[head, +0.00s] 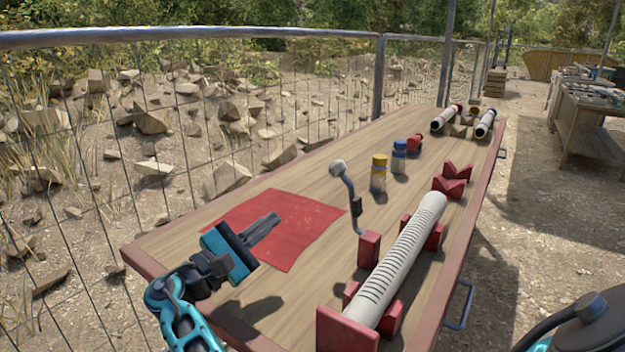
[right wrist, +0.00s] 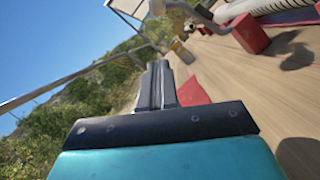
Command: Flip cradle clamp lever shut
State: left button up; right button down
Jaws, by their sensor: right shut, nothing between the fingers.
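The clamp lever (head: 350,197) is a grey bent rod with a pale knob (head: 337,168) at its top. It stands raised and leans left, beside a red block (head: 369,250) of the cradle. A pale ribbed tube (head: 400,262) lies in the red cradle supports (head: 347,330). My right gripper (head: 273,221) is shut and empty above the red mat, left of the lever and apart from it. In the right wrist view its fingers (right wrist: 157,70) are together, with the red block (right wrist: 250,33) beyond at upper right. My left gripper is not in view.
The red mat (head: 310,215) lies flat on the wooden table (head: 215,222). A yellow-capped jar (head: 378,175), a blue-capped jar (head: 399,157) and a red item (head: 415,142) stand behind the lever. More tubes (head: 485,124) lie at the far end. A wire fence (head: 340,100) runs along the left.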

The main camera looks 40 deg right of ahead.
aim_at(352, 202)
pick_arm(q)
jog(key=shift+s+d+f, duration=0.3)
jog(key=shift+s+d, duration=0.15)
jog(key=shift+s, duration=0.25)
pick_arm(e)
jog(key=shift+s+a+f, duration=0.35)
jog(key=shift+a+f, duration=0.05)
jog(key=shift+d, duration=0.1)
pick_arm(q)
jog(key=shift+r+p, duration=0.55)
pick_arm(e)
jog(key=s+r+x, duration=0.1)
jog(key=r+x, duration=0.1)
jog(key=x, duration=1)
jog(key=shift+s+r, duration=0.3)
jog(key=shift+s, duration=0.15)
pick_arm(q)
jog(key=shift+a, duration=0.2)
pick_arm(e)
jog(key=shift+d+r, duration=0.1)
jog(key=shift+d, duration=0.1)
